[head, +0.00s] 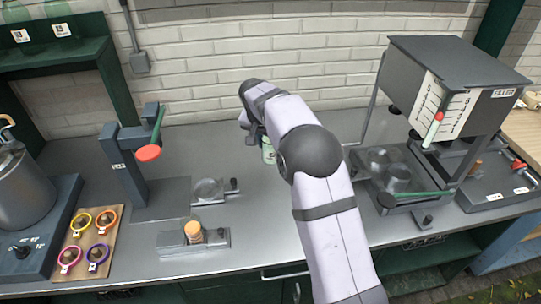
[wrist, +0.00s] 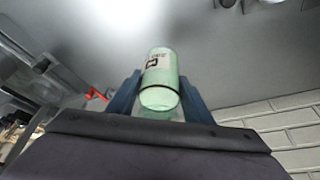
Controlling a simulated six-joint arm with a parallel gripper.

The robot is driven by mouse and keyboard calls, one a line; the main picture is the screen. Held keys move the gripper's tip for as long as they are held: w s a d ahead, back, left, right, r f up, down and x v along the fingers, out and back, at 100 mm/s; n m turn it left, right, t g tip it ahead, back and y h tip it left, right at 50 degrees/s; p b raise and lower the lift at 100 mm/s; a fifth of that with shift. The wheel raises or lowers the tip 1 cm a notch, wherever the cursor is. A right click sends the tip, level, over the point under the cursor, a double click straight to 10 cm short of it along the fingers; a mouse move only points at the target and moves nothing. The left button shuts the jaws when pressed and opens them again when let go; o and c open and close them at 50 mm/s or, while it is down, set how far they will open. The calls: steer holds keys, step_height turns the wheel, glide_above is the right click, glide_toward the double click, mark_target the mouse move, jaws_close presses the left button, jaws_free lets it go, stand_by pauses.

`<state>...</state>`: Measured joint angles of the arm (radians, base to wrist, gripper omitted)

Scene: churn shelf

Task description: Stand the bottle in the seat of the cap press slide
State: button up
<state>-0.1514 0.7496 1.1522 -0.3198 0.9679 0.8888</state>
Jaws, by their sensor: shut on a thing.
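The bottle (head: 268,154) is pale green and shows in the head view just left of my arm, over the back middle of the counter. In the wrist view the bottle (wrist: 160,72), with a dark-marked label, lies between the two blue fingers of my gripper (wrist: 160,92). My gripper is shut on it; in the head view the arm hides most of the gripper. I cannot tell its height above the counter.
A board with coloured rings (head: 90,240) and a metal pot (head: 25,185) are at left. The filler (head: 440,85) stands at right. Counter between slide and arm is clear.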

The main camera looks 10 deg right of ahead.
steer(key=shift+r, duration=0.5)
steer(key=shift+a, duration=0.5)
steer(key=s+a+r+n+y, duration=0.1)
steer(key=a+r+n, duration=0.3)
steer(key=a, duration=0.6)
steer(key=s+a+r+n+y, duration=0.2)
steer(key=a+r+n, duration=0.3)
steer(key=a, duration=0.5)
steer(key=shift+a+r+t+p, duration=0.3)
steer(key=shift+a+r+t, duration=0.05)
steer(key=shift+r+t, duration=0.05)
steer(key=shift+f, duration=0.1)
step_height(320, 180, down, 18)
steer(key=p, duration=0.3)
